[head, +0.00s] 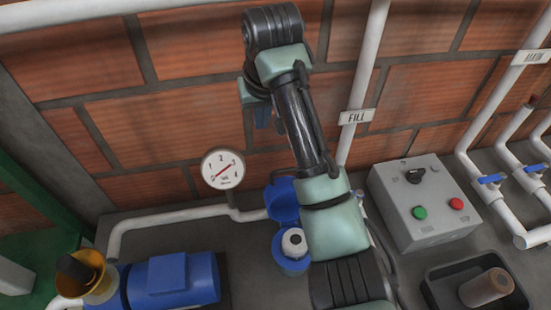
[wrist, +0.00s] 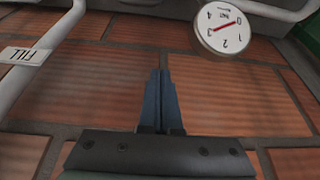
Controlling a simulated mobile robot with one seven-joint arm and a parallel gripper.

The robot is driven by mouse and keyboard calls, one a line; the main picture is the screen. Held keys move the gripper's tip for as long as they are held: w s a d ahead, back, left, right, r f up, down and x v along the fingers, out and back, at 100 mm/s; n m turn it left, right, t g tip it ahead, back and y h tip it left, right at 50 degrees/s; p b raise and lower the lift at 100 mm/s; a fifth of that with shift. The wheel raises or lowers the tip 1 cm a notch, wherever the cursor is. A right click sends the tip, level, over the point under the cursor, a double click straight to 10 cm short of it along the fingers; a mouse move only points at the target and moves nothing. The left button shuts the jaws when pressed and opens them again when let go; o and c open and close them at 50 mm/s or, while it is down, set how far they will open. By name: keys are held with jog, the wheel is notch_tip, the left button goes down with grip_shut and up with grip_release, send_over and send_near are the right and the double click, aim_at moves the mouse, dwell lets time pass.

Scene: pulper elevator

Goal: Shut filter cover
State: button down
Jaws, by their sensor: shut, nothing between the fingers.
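The blue filter housing (head: 290,264) stands at lower centre in the head view, with a white cartridge (head: 293,242) showing in its open top. Its blue cover (head: 283,198) is raised at the back of the housing, tilted up towards the wall. My arm hides the right side of the housing. My gripper (head: 262,118) is up near the brick wall, above and apart from the cover. In the wrist view my gripper (wrist: 160,78) is shut and empty, with its blue fingers together in front of bricks. The filter is not visible in that view.
A pressure gauge (head: 223,169) stands left of the cover; it also shows in the wrist view (wrist: 224,28). The FILL pipe (head: 362,90) rises to the right. A control box (head: 424,203), a tray (head: 452,270) and a blue motor (head: 172,280) flank the filter.

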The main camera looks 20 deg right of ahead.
notch_tip(320, 180, down, 10)
jog(key=s+d+g+p, duration=0.1)
jog(key=s+p, duration=0.1)
jog(key=p, duration=0.2)
jog(key=shift+s+d, duration=0.35)
jog(key=shift+f, duration=0.1)
jog(key=shift+m, duration=0.3)
